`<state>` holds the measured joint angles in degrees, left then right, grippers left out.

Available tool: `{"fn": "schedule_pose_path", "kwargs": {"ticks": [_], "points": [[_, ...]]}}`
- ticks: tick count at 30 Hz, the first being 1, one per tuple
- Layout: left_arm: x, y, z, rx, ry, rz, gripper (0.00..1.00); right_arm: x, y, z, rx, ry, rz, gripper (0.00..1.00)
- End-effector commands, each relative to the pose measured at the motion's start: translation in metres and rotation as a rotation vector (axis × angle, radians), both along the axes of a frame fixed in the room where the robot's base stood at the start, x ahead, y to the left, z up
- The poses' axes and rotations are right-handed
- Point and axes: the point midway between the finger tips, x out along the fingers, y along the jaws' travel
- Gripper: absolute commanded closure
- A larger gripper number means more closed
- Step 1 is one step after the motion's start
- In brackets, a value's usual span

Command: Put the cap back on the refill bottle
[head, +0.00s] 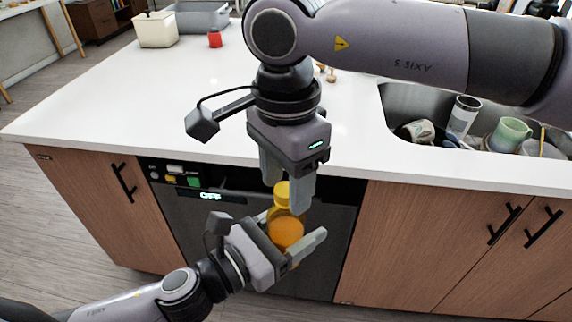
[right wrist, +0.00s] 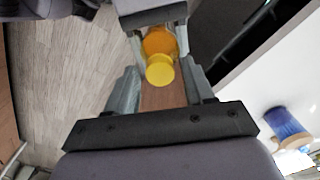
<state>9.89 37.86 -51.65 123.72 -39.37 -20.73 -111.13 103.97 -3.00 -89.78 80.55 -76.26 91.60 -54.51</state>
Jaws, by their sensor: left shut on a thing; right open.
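The refill bottle (head: 285,231) is clear with orange contents and stands roughly upright in front of the dishwasher. My left gripper (head: 291,226) is shut on its body from below. The yellow cap (head: 281,193) sits on top of the bottle; whether it is fully seated I cannot tell. My right gripper (head: 286,193) points down from above, open, with its fingers on either side of the cap. In the right wrist view the round yellow cap (right wrist: 159,70) shows between the open fingers, with gaps beside it, and the orange bottle (right wrist: 158,42) is behind it.
The white countertop (head: 130,95) lies just behind the grippers. A sink (head: 400,100) with cups and dishes is at the right. A cream container (head: 156,31), a grey bin (head: 200,18) and a small red item (head: 215,39) stand at the back left. The dishwasher (head: 205,235) is close behind the bottle.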

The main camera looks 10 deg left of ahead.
Motion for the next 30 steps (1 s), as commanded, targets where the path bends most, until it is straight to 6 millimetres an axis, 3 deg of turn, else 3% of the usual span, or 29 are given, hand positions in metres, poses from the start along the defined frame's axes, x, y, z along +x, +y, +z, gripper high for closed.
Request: {"fn": "schedule_pose_path", "kwargs": {"ticks": [6,11,20,30], "points": [[0.0001,-0.0001,0.0007,-0.001,-0.001,0.000,1.00,0.0001,-0.0001,0.0001,0.000,0.000,-0.001,0.51],[0.0001,-0.0001,0.0007,-0.001,-0.001,0.000,1.00,0.0002,-0.0002,0.0003,-0.001,-0.001,-0.001,1.00],[0.0000,-0.0001,0.0006,0.000,-0.001,0.000,1.00,0.0004,-0.0002,0.0005,-0.001,-0.001,-0.055,1.00],[-0.0001,-0.0002,0.0006,0.000,-0.001,-0.001,1.00,0.0004,-0.0003,0.0004,0.001,-0.001,-0.561,1.00]]}}
